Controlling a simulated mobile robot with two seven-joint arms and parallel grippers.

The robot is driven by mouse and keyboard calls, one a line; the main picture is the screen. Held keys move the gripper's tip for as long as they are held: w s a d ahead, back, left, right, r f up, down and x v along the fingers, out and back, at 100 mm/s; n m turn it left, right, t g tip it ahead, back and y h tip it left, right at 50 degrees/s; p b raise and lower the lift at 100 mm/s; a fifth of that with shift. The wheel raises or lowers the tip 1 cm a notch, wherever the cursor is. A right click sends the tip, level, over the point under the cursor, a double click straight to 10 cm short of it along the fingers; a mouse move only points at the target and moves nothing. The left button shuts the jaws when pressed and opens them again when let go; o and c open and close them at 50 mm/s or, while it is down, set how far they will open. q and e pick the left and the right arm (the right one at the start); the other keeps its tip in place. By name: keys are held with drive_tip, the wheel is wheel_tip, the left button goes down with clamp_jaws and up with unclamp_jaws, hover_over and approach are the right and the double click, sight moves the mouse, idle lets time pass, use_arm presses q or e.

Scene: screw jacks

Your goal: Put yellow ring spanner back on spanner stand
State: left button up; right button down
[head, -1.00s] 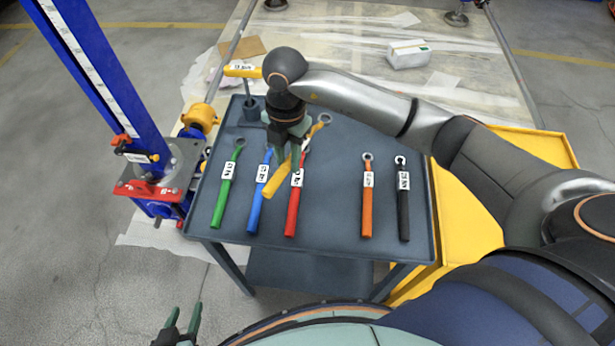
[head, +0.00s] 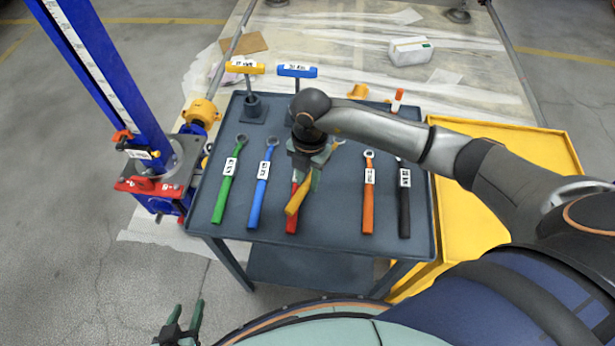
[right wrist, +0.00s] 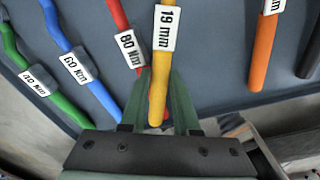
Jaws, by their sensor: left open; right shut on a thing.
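The yellow ring spanner (head: 298,198), labelled 19 mm in the right wrist view (right wrist: 159,85), is gripped by its handle, tilted above the grey trolley top (head: 325,225). Its ring end points away from me and to the right, partly behind the wrist. My right gripper (head: 310,175) is shut on it, above the red-handled wrench (head: 292,220). My left gripper (head: 184,325) is open and empty at the bottom left, off the trolley. No spanner stand is plainly recognisable; my right arm hides part of the trolley's back.
Green (head: 222,200), blue (head: 257,205), orange (head: 368,205) and black (head: 404,210) wrenches lie in a row. Yellow (head: 245,67) and blue (head: 297,71) T-handle tools stand at the back. A blue jack column (head: 115,75) rises left; a yellow cabinet (head: 470,220) stands right.

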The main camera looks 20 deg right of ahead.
drive_tip(key=shift+f+b, duration=0.35)
drive_tip(key=shift+f, duration=0.2)
drive_tip(key=c, duration=0.7)
unclamp_jaws()
drive_tip(key=shift+s+f, duration=0.1)
drive_tip(key=shift+s, duration=0.05)
drive_tip(key=shift+o, duration=0.2)
drive_tip(key=shift+f, duration=0.15)
drive_tip(key=shift+r, duration=0.25)
wheel_tip(320, 180, up, 13)
drive_tip(key=p, duration=0.1)
drive_tip(key=shift+w+d, duration=0.25)
drive_tip(key=shift+w, duration=0.1)
